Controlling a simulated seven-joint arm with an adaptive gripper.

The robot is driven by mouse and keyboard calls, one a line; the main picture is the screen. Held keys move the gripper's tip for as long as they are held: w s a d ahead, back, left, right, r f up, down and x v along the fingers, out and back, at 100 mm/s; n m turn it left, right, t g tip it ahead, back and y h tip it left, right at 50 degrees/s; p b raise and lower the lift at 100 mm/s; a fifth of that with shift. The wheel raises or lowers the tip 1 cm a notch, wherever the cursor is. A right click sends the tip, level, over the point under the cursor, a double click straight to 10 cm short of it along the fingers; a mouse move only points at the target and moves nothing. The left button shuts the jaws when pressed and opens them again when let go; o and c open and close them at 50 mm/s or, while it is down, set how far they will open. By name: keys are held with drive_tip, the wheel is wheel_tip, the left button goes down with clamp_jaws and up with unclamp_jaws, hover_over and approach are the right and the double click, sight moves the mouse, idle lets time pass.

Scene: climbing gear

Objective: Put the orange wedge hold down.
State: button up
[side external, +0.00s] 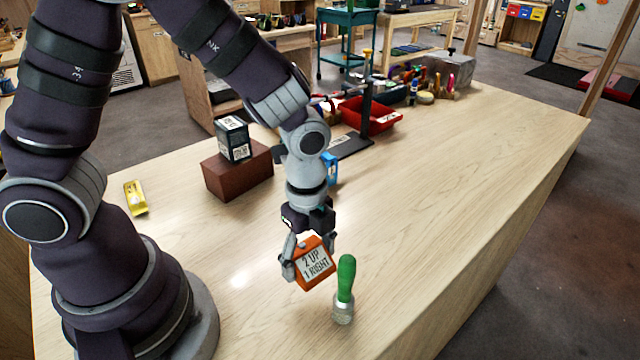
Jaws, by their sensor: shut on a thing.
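The orange wedge hold (314,264) has a white face with dark writing, "2 UP 1 RIGHT". My gripper (305,268) points down and is shut on it, with a finger visible on its left side. The right finger is mostly hidden behind the hold. The hold is tilted a little and seems to be just above the wooden table (440,190); I cannot tell whether its lower edge touches.
A brown block (238,170) with a dark box (233,138) on top stands to the left. A yellow item (136,198) lies further left. A red bin (370,118) is behind. The table's right side is clear.

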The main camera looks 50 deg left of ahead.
hover_over(388, 262)
drive_tip(key=shift+s+a+f, duration=0.1)
drive_tip(key=shift+s+f, duration=0.1)
drive_tip(key=shift+f, duration=0.45)
drive_tip(key=shift+w+f, duration=0.2)
drive_tip(key=shift+f, duration=1.55)
drive_tip(key=shift+f, duration=0.1)
drive_tip(key=o, duration=1.2)
drive_tip(key=shift+c, duration=0.2)
